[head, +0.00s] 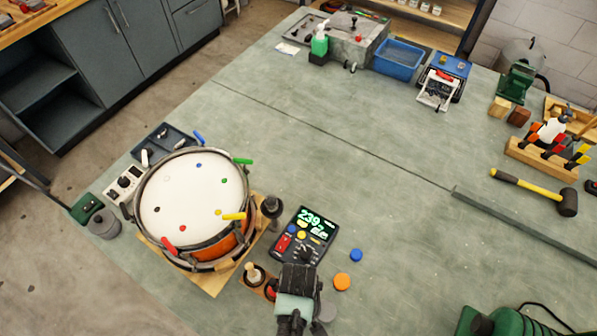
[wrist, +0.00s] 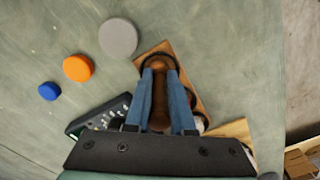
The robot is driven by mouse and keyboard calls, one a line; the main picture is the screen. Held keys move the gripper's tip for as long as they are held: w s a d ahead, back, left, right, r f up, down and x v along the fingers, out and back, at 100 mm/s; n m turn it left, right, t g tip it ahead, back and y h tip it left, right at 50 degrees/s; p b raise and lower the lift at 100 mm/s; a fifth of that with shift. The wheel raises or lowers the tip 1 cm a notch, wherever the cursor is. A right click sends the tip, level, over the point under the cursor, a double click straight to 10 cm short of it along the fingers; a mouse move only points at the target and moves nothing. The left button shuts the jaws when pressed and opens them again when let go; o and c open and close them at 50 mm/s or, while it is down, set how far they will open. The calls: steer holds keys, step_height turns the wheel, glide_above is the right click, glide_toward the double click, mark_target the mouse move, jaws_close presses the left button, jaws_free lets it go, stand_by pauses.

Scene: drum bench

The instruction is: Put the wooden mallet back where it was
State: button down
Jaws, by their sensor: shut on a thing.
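My gripper (head: 297,279) is low over the front of the bench, just below the multimeter in the head view. In the wrist view its two blue fingers (wrist: 160,72) are closed around a brown wooden piece, which seems to be the wooden mallet (wrist: 160,112). The mallet is in line with a dark ring at one end of a brown wooden rack (wrist: 186,92). I cannot tell whether its lower end is inside the ring. In the head view the gripper hides the mallet and part of the rack (head: 258,289). A pale-topped piece (head: 253,272) stands at the rack's other end.
The drum (head: 193,205) on its wooden board stands left of the gripper. The multimeter (head: 303,236) lies close by. Blue (head: 356,255), orange (head: 342,282) and grey (wrist: 118,37) discs lie on the bench. The bench to the right is mostly clear.

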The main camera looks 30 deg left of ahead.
steer(key=c, duration=0.8)
jaws_free()
steer(key=shift+f, duration=0.1)
steer(key=shift+o, duration=0.2)
step_height(320, 180, up, 12)
steer(key=shift+r, duration=0.2)
steer(key=shift+w, duration=0.1)
